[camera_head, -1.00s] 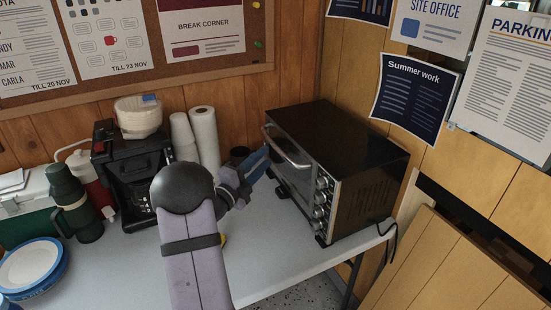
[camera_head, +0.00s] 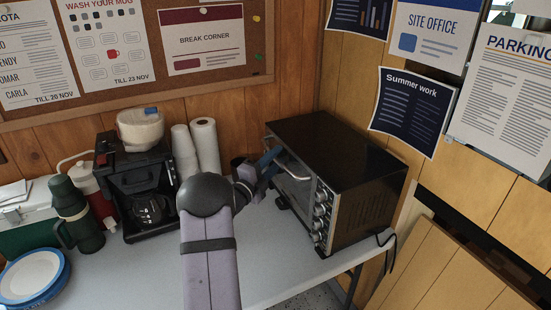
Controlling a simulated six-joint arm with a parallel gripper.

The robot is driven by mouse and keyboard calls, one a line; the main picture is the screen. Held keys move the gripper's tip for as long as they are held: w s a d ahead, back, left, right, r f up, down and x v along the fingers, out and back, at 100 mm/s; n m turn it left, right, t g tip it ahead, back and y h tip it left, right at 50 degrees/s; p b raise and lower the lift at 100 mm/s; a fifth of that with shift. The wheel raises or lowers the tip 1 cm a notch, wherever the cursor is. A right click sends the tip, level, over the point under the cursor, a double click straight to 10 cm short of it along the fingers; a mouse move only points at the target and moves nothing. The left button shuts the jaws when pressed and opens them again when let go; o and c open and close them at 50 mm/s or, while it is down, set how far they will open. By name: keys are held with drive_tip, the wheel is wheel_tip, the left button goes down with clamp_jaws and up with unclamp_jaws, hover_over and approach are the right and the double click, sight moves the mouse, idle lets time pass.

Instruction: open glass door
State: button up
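The toaster oven (camera_head: 345,165) is black with a steel front and stands on the right of the table. Its glass door (camera_head: 292,188) faces left and looks shut. The bar handle (camera_head: 294,173) runs along the door's top edge. My gripper (camera_head: 272,158), with blue fingers, is at the far end of the handle, overlapping it in the picture. I cannot tell whether the fingers touch the handle or how far apart they are. My arm hides part of the table in front of the door.
Paper cups (camera_head: 184,150), a paper roll (camera_head: 206,146) and a dark cup (camera_head: 238,166) stand behind my gripper. A coffee maker (camera_head: 135,185), a green flask (camera_head: 74,212) and plates (camera_head: 32,278) are at the left. The table (camera_head: 270,255) is clear in front of the oven.

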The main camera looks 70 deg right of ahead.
drive_tip(key=shift+c, duration=0.5)
clamp_jaws()
drive_tip(key=shift+f, duration=0.1)
drive_tip(key=w+a+f+n+h+b, duration=0.2)
drive_tip(key=w+a+f+b, duration=0.4)
drive_tip(key=b, duration=1.1)
drive_tip(key=shift+w+a+f+h+b, duration=0.3)
drive_tip(key=shift+w+a+h, duration=0.2)
drive_tip(key=shift+w+a, duration=0.25)
